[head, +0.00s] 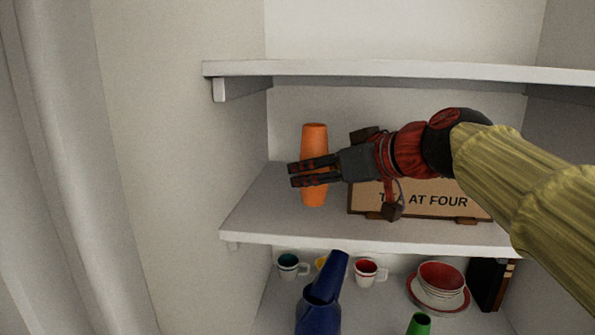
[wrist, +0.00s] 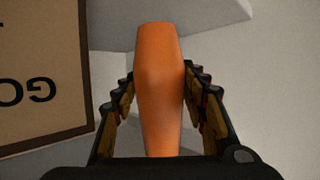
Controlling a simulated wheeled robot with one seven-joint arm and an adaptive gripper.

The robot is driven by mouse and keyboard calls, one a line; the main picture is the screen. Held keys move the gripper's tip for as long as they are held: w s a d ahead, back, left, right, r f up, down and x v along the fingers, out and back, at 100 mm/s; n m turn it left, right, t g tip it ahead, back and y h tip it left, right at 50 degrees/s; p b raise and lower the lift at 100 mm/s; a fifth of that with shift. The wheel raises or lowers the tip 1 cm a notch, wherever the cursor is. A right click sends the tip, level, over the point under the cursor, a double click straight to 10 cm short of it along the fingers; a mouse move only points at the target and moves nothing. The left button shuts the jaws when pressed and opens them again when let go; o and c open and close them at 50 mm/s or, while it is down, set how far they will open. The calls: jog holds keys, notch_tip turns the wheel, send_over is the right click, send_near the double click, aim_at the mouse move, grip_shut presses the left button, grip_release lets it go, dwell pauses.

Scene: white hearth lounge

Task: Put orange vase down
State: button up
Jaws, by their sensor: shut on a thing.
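The orange vase (head: 314,140) is upright at the left part of the middle shelf (head: 270,215) in the head view. Its base appears at or very near the shelf surface; I cannot tell whether it touches. My gripper (head: 312,172) reaches in from the right and is shut on the vase around its middle. In the wrist view the vase (wrist: 160,85) stands between the two fingers of my gripper (wrist: 160,110), and its lower end is hidden by the gripper body.
A framed sign (head: 440,199) reading "AT FOUR" stands right of the vase, partly behind my arm. An upper shelf (head: 400,70) is overhead and a side wall (head: 180,150) is at left. Below are cups, stacked bowls (head: 440,280) and a blue pitcher (head: 318,315).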

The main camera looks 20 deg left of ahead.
jog(key=p+x, duration=0.1)
jog(key=x, duration=0.2)
jog(key=p+x, duration=0.1)
jog(key=x, duration=0.2)
jog(key=shift+d+f, duration=0.1)
jog(key=shift+f, duration=0.15)
jog(key=shift+s+d+f, duration=0.1)
jog(key=shift+d+f, duration=0.05)
jog(key=shift+f, duration=0.25)
jog(key=shift+f, duration=0.2)
jog(key=o, duration=1.3)
jog(key=shift+c, duration=0.2)
jog(key=shift+o, duration=0.4)
jog(key=shift+r, duration=0.15)
